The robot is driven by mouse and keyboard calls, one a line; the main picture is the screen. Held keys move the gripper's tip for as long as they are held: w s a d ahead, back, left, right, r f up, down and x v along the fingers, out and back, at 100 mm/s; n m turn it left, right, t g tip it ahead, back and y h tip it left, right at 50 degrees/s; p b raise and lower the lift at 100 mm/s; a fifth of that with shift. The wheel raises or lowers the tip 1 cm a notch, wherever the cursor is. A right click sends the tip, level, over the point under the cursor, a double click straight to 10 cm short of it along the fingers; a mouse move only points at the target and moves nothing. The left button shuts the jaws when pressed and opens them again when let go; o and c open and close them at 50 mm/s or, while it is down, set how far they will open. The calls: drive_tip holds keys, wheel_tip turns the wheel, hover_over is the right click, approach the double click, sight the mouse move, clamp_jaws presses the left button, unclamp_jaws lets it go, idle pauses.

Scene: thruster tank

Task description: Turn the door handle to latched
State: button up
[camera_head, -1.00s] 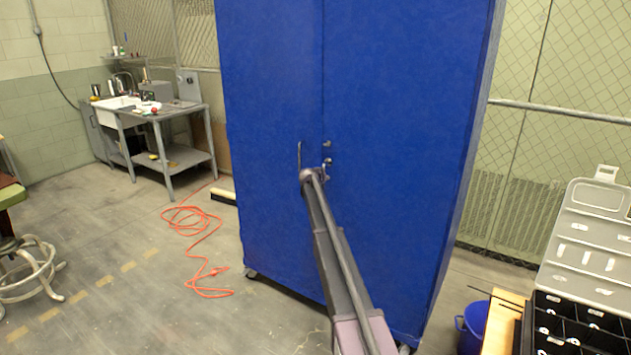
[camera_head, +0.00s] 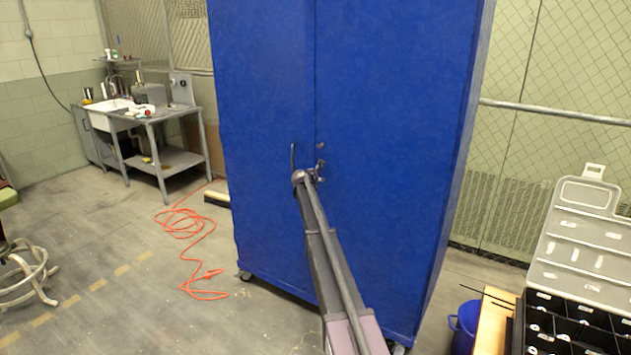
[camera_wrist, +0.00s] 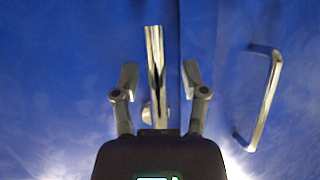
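The tall blue cabinet (camera_head: 395,120) has two doors, with a metal door handle (camera_head: 320,165) near the seam at mid-height. In the wrist view the door handle (camera_wrist: 154,62) is a shiny bar lying lengthwise up the picture, left of the dark seam. My gripper (camera_wrist: 160,75) is open, with one finger on each side of the bar and visible gaps to both. I cannot tell how deep the fingers reach around it. In the head view my gripper (camera_head: 308,176) is at the handle, and my arm hides part of this area.
A fixed pull handle (camera_head: 293,158) is beside the door handle, also seen in the wrist view (camera_wrist: 266,98). An orange cord (camera_head: 190,228) lies on the floor at left. A blue bucket (camera_head: 465,325) and an open grey case (camera_head: 585,235) stand at right.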

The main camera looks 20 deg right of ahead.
idle(0.3)
drive_tip(key=s+a+f+n+g+y+p, duration=0.1)
drive_tip(key=s+a+f+n+g+y, duration=0.1)
drive_tip(key=s+a, duration=0.9)
drive_tip(key=s+a+f+n+g+y+p, duration=0.1)
drive_tip(key=s+a+n+g+y, duration=0.3)
drive_tip(key=s+a, duration=0.8)
drive_tip(key=s+a+f+n+g+y+p, duration=0.2)
drive_tip(key=s+a, duration=0.9)
drive_tip(key=s, duration=2.6)
drive_tip(key=shift+s+a+f+n+g+y, duration=0.25)
drive_tip(key=shift+f+n+g+y, duration=0.2)
drive_tip(key=shift+f+g, duration=0.4)
